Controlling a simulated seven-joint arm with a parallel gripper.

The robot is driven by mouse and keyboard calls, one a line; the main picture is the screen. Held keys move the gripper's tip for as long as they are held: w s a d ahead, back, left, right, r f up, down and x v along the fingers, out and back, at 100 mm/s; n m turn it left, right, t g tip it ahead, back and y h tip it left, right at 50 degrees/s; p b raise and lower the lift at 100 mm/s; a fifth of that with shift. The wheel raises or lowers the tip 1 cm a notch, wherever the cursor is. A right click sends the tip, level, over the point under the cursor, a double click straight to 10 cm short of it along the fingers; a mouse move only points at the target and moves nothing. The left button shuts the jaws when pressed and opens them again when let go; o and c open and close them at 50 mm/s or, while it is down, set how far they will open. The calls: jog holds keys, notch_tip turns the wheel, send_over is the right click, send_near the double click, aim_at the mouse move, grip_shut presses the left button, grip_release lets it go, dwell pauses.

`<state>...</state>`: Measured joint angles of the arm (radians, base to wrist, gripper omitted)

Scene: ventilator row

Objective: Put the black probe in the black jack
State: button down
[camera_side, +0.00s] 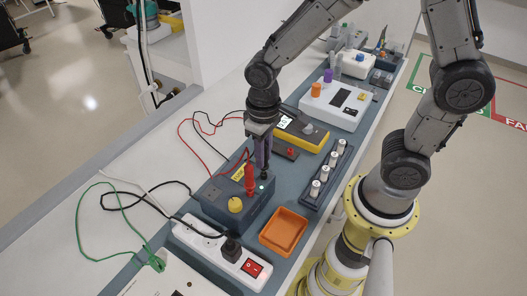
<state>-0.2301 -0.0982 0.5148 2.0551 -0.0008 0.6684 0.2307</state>
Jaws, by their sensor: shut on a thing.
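My gripper (262,152) points down over the dark blue-grey box (217,196) and is shut on the black probe (264,174). The probe hangs roughly upright, with its lower end at or just above the right part of the box top. I cannot tell whether it touches the box or is inside a jack. The black jack cannot be made out; the probe and fingers may hide it. A red probe (249,180) stands upright in the box just left of my gripper.
A yellow multimeter (316,138) lies behind my gripper. A white power strip (204,240) with a red switch and an orange tray (285,231) are in front. A dark rack (328,176) of white cylinders stands right. Red and black leads loop left of the gripper.

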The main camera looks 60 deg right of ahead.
jog(key=shift+f, duration=0.5)
dwell(0.4)
jog(key=c, duration=0.7)
grip_release()
jog(key=shift+o, duration=0.2)
notch_tip(320, 180, up, 13)
jog(key=shift+r, duration=0.1)
jog(key=s+d+r+t, duration=0.4)
jog(key=s+d+t, duration=0.1)
jog(key=s, duration=0.6)
jog(key=shift+s+d+t, duration=0.2)
jog(key=shift+d+t, duration=0.1)
jog(key=shift+d, duration=0.45)
